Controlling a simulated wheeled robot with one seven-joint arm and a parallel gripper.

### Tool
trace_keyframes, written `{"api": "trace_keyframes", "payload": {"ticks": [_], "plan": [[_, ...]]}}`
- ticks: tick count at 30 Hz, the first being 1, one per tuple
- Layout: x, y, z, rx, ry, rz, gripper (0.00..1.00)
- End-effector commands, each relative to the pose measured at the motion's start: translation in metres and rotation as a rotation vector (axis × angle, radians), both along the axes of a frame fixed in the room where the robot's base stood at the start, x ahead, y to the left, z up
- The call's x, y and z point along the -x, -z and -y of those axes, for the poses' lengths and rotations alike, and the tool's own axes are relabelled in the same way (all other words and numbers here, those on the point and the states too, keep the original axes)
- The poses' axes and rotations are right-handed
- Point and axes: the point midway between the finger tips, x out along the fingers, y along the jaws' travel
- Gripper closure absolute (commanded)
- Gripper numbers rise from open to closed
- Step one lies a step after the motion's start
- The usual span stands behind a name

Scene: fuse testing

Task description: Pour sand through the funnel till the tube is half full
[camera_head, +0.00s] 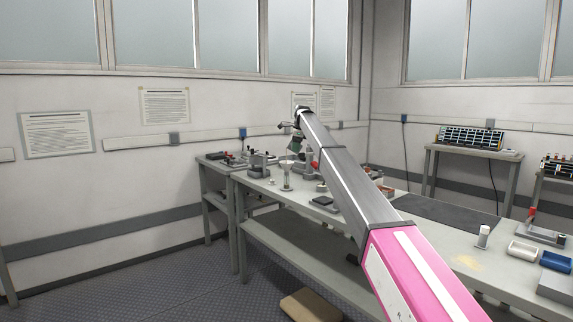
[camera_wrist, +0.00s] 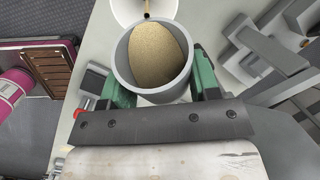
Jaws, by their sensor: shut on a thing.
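My gripper (camera_wrist: 160,88) has its green fingers on either side of a grey cup (camera_wrist: 122,72) and is shut on it. The cup is tilted, and tan sand (camera_wrist: 158,50) lies in it up towards its far lip. A thin brown stream shows just past that lip, over the white funnel (camera_wrist: 125,10) at the top of the wrist view. In the head view my gripper (camera_head: 294,144) is above the funnel (camera_head: 286,166), which stands upright on the bench. The tube under the funnel is too small to make out, so its sand level cannot be told.
The long grey bench (camera_head: 420,230) carries several small devices around the funnel. A dark mat (camera_head: 445,211) lies farther right. My arm crosses above the bench.

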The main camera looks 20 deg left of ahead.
Motion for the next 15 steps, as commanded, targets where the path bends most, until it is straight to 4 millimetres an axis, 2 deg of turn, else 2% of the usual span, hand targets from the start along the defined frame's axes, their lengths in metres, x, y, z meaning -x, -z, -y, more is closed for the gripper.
{"api": "trace_keyframes", "payload": {"ticks": [15], "plan": [[0.0003,-0.0019,-0.0006,0.033,-0.001,0.009,0.71]]}}
